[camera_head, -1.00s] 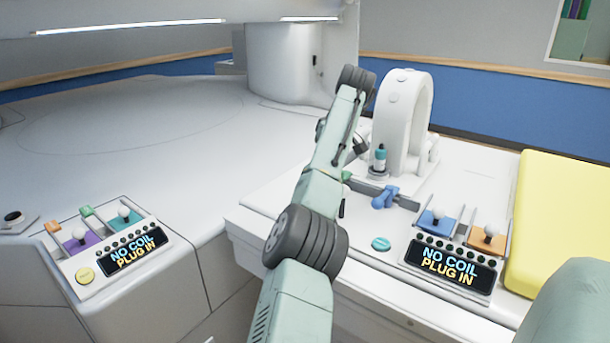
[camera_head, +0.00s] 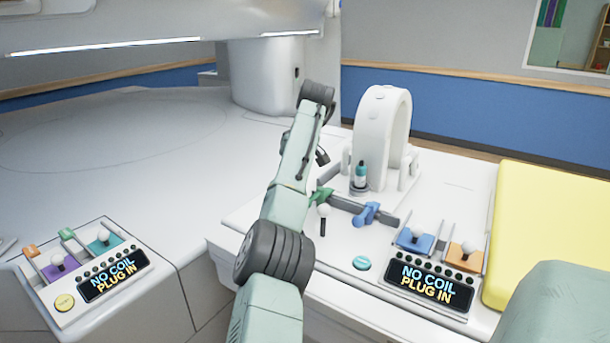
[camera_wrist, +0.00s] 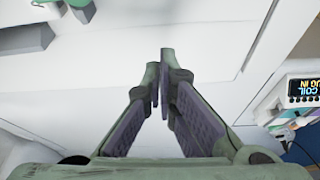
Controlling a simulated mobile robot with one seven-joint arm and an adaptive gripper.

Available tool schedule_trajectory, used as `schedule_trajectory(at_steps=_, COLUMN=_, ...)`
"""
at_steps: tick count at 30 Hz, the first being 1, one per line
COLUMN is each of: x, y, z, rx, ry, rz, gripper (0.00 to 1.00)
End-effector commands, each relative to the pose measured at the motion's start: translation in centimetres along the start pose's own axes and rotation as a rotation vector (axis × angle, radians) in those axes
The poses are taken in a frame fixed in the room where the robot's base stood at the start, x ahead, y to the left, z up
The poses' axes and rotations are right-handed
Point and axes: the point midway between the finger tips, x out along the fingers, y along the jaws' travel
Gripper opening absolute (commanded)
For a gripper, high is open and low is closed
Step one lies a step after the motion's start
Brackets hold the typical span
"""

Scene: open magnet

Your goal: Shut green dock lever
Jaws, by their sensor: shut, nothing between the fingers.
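The green dock lever (camera_head: 320,196) shows as a small green piece at the left end of the dark dock rail, just right of my arm; part of it is hidden behind the arm. A blue lever (camera_head: 366,213) sits further right on the same rail. The white ring-shaped coil (camera_head: 384,135) stands upright behind the rail. My gripper is hidden behind my arm in the head view. In the wrist view my gripper (camera_wrist: 161,80) is shut and empty, with its fingertips over a plain white surface. I cannot make out the green lever there.
A white-knobbed slider (camera_head: 323,212) stands close to my arm. Control panels with displays stand left (camera_head: 112,276) and right (camera_head: 432,286); a panel display (camera_wrist: 305,88) also shows in the wrist view. A yellow pad (camera_head: 555,235) lies far right.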

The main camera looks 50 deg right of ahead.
Motion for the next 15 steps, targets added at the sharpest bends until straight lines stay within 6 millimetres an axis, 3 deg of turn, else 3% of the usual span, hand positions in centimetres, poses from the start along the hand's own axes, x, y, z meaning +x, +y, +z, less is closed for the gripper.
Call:
schedule_trajectory(at_steps=1, x=-2.0, y=0.3, z=0.2, rx=0.002, ry=0.003, rz=0.007, gripper=0.0)
schedule_trajectory(at_steps=7, x=-6.7, y=0.4, z=0.1, rx=0.002, ry=0.002, rz=0.004, gripper=0.0)
schedule_trajectory(at_steps=15, x=-9.8, y=0.4, z=0.2, rx=0.001, ry=0.001, rz=0.002, gripper=0.0)
